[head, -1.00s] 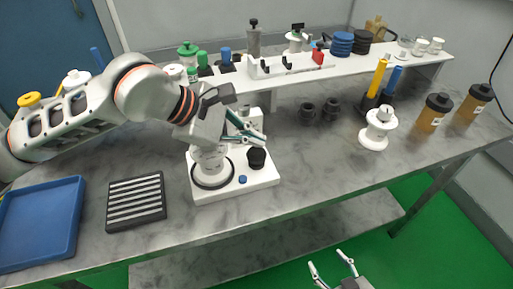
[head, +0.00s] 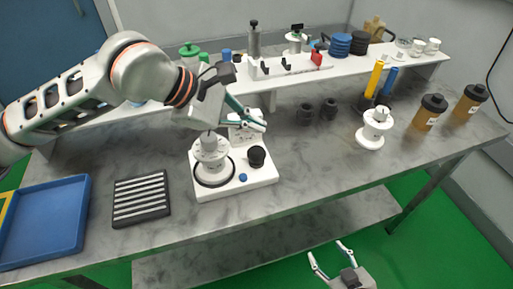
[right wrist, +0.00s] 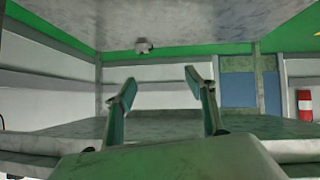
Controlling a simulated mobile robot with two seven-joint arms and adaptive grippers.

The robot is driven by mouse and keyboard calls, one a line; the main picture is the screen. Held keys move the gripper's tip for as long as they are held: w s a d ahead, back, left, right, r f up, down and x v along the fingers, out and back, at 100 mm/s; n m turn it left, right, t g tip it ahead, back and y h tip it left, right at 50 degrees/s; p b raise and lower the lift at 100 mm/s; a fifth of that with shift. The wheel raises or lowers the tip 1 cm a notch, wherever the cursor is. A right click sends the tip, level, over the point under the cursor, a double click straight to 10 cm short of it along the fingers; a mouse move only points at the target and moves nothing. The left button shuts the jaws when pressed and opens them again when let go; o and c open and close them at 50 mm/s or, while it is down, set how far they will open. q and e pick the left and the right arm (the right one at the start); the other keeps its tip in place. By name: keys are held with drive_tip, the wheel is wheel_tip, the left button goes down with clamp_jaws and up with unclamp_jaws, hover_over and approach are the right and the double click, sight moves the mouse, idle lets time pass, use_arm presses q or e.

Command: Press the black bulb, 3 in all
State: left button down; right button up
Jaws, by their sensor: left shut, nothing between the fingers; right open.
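The black bulb (head: 257,157) stands on the right part of a white base (head: 235,187), in front of a small upright panel, and its top is uncovered. My left gripper (head: 263,126) is shut and empty. In the head view its fingertips appear just above the bulb, apart from it, and overlap the upright panel (head: 243,135). My right gripper (head: 330,262) is open and empty, low in front of the table over the green floor. Its two spread fingers also show in the right wrist view (right wrist: 160,95).
The base also carries a white dial column (head: 210,150), a black ring and a blue knob (head: 243,177). A striped dark block (head: 141,199) and a blue tray (head: 45,220) lie to the left. A white spool (head: 373,130) stands to the right. The front table strip is clear.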

drive_tip(key=shift+w+r, duration=0.2)
drive_tip(key=shift+w, duration=0.2)
clamp_jaws()
drive_tip(key=shift+s+f, duration=0.1)
drive_tip(key=shift+s, duration=0.1)
drive_tip(key=shift+s+f, duration=0.2)
drive_tip(key=shift+s, duration=0.15)
drive_tip(key=shift+w+r, duration=0.15)
drive_tip(key=shift+w, duration=0.05)
